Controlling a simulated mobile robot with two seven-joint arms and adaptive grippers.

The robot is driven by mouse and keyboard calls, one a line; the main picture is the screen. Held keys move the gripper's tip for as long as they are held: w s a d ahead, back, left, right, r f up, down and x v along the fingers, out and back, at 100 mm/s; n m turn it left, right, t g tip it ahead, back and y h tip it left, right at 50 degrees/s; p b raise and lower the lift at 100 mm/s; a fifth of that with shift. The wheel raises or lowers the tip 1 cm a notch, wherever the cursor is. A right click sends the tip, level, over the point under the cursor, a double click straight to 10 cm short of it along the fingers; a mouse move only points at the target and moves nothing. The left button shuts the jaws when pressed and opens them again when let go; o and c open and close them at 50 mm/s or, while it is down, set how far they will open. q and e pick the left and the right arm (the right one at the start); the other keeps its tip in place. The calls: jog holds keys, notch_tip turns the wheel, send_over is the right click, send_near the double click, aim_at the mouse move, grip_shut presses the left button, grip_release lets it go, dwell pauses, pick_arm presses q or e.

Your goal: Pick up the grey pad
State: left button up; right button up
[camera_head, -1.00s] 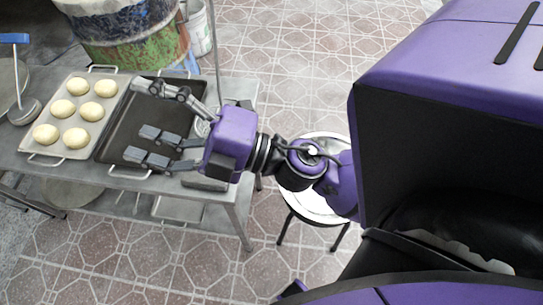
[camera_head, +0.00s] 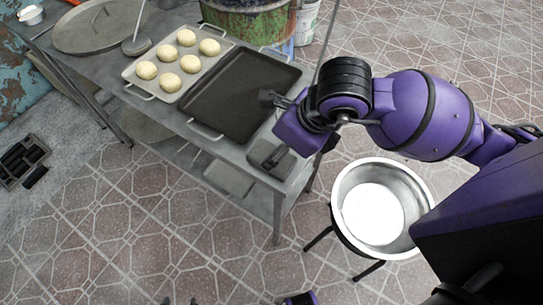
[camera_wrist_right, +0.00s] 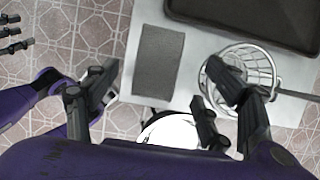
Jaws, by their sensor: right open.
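The grey pad (camera_wrist_right: 158,58) is a flat, dark grey rectangle lying on the metal table in the right wrist view. My right gripper is open and empty above the table's near right corner. In the wrist view its fingers (camera_wrist_right: 165,80) are spread, one to the left of the pad and two to the right, with the pad beyond the gap. Dark fingertips of my left gripper (camera_wrist_right: 13,32) show at the wrist view's left edge, away from the table; whether they are open is unclear.
A round wire basket with a handle (camera_wrist_right: 240,70) is right of the pad. A dark empty tray (camera_head: 240,92) and a tray of several dough balls (camera_head: 131,76) lie on the table (camera_head: 205,150). A steel bowl (camera_head: 347,190) stands on a stool beside the table.

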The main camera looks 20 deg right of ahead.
jog(key=x, duration=0.5)
jog(key=shift+s+f, duration=0.2)
jog(key=shift+c, duration=0.5)
jog(key=c, duration=1.2)
